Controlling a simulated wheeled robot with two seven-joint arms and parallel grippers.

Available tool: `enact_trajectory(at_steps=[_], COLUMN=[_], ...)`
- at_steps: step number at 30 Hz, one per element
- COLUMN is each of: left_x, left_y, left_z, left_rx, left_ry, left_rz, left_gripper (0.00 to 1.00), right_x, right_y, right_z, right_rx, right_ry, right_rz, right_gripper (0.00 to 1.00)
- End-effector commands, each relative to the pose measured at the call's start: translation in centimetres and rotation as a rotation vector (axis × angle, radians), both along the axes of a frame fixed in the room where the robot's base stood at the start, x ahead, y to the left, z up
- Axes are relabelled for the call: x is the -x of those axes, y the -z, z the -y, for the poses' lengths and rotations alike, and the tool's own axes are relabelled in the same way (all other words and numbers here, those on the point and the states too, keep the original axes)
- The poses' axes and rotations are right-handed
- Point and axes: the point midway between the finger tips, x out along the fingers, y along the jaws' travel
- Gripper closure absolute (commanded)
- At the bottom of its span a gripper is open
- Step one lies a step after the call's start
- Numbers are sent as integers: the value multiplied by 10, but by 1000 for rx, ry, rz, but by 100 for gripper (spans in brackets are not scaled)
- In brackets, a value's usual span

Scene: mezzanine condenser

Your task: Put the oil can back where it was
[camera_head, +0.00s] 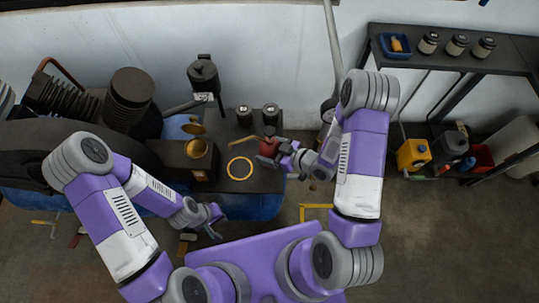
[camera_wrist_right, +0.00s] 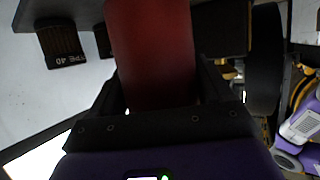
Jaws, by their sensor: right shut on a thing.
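The red oil can (camera_head: 268,144) is in my right gripper (camera_head: 272,156), over the right part of a dark bench top (camera_head: 228,184). A thin brass-coloured spout seems to point left from it. In the right wrist view the red body (camera_wrist_right: 152,50) fills the space between the fingers, which are shut on it. A yellow ring (camera_head: 229,163) is marked on the bench top, left of the can and apart from it in the picture. I cannot tell the can's height above the bench. My left gripper (camera_head: 217,222) is open and empty, in front of the bench.
Two dark jars (camera_head: 270,113) stand at the bench's back edge; a label shows in the right wrist view (camera_wrist_right: 62,45). A shelf (camera_head: 460,62) with jars and a blue tray (camera_head: 395,46) is at right.

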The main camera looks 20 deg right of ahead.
Motion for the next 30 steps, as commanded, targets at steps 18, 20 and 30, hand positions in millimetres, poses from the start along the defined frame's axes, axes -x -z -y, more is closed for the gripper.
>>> enact_trajectory(at_steps=[18, 20, 30], left_x=[0, 0, 0], left_y=[15, 15, 14], left_z=[0, 0, 0], left_rx=[0, 0, 0], left_ry=[0, 0, 0], left_rz=[0, 0, 0], left_gripper=[100, 100, 100], right_x=[0, 0, 0], right_y=[35, 36, 35], right_z=[0, 0, 0], right_rx=[-2, 0, 1], right_ry=[0, 0, 0], right_rz=[3, -1, -1], right_gripper=[89, 18, 0])
